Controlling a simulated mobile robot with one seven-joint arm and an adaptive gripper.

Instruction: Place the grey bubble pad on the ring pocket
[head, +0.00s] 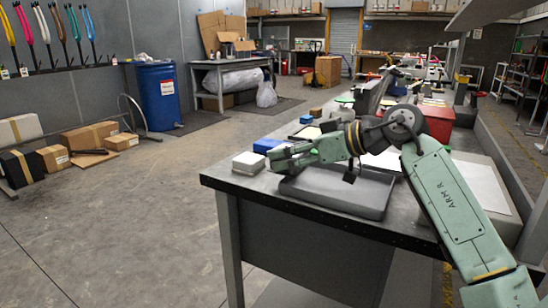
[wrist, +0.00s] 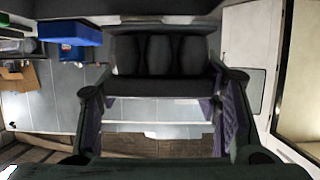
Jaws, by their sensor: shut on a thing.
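My gripper (head: 290,157) is over the near left end of the grey workbench, beside the dark grey tray. In the wrist view its two fingers (wrist: 161,105) stand left and right, with purplish inner pads. A pale grey strip (wrist: 160,110) spans the gap between them and seems to be the grey bubble pad, seen nearly edge-on. In the head view the fingers hide what is held. A black piece with three rounded lobes (wrist: 158,56) lies beyond the fingers in the wrist view. I cannot make out the ring pocket for certain.
The dark grey tray (head: 335,198) lies on the workbench (head: 262,185) under my arm. A pale grey block (head: 248,163) stands near the left corner. A blue box (head: 268,145) is just behind my gripper and also shows in the wrist view (wrist: 68,33). Open floor lies left.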

